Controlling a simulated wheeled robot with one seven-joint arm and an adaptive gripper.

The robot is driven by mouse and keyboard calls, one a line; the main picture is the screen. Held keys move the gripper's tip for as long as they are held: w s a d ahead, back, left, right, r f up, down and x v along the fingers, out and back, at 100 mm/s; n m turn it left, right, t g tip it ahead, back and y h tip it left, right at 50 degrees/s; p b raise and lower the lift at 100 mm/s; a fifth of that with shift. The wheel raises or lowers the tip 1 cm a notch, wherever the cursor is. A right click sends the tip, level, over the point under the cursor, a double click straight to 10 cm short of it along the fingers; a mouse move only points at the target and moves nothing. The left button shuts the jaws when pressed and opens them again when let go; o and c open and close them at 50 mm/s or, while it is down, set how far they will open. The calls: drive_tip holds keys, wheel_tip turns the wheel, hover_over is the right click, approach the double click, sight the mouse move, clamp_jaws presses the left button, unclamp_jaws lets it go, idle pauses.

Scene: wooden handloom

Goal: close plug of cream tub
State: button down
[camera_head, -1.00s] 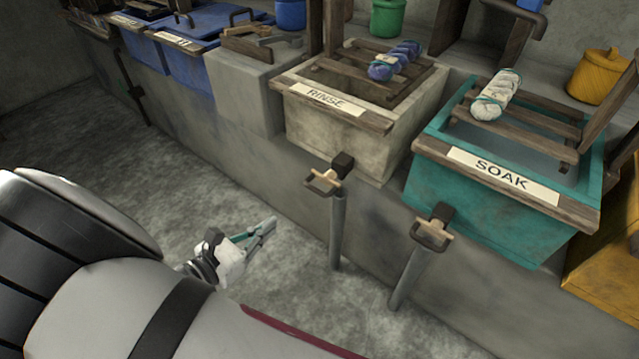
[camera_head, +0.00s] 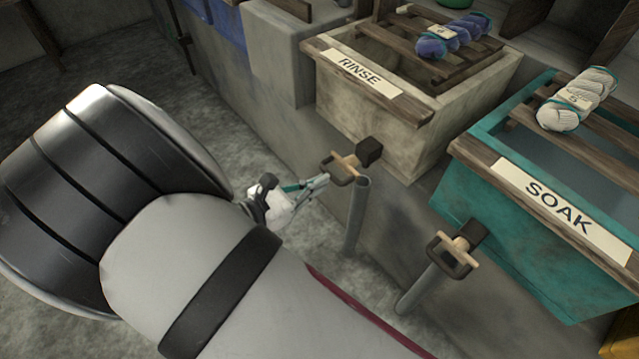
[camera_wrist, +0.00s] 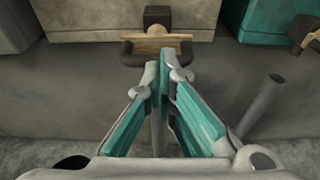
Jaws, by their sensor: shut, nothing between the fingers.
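The cream tub (camera_head: 365,115), labelled RINSE, stands on the stone ledge; its lower front also shows in the wrist view (camera_wrist: 90,20). Its plug handle (camera_head: 346,164) has a pale wooden bar, a dark bracket and a dark block, above a grey drain pipe (camera_head: 355,220). In the wrist view the plug handle (camera_wrist: 155,45) is straight ahead, just beyond the fingertips. My gripper (camera_head: 323,181) is shut and empty, its tips close to the left side of the handle in the head view. In the wrist view my gripper (camera_wrist: 160,62) overlaps the bracket's lower edge; contact cannot be told.
The teal SOAK tub (camera_head: 470,190) stands to the right, with a similar handle (camera_head: 455,250) and a pipe (camera_head: 418,290) below. Yarn skeins (camera_head: 452,38) lie on the cream tub's slats. Open floor (camera_head: 60,140) lies to the left.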

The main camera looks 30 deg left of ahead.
sight(345, 169)
drive_tip(key=shift+w+d, duration=0.15)
drive_tip(key=shift+w, duration=0.15)
drive_tip(key=shift+w+d, duration=0.1)
drive_tip(key=shift+r+p+x, duration=0.15)
drive_tip(key=shift+p+x, duration=0.1)
drive_tip(key=shift+x, duration=0.6)
drive_tip(key=shift+r+p+x, duration=0.15)
drive_tip(key=shift+p+x, duration=0.1)
drive_tip(key=shift+x, duration=0.6)
drive_tip(key=p+v, duration=0.4)
drive_tip(key=v, duration=1)
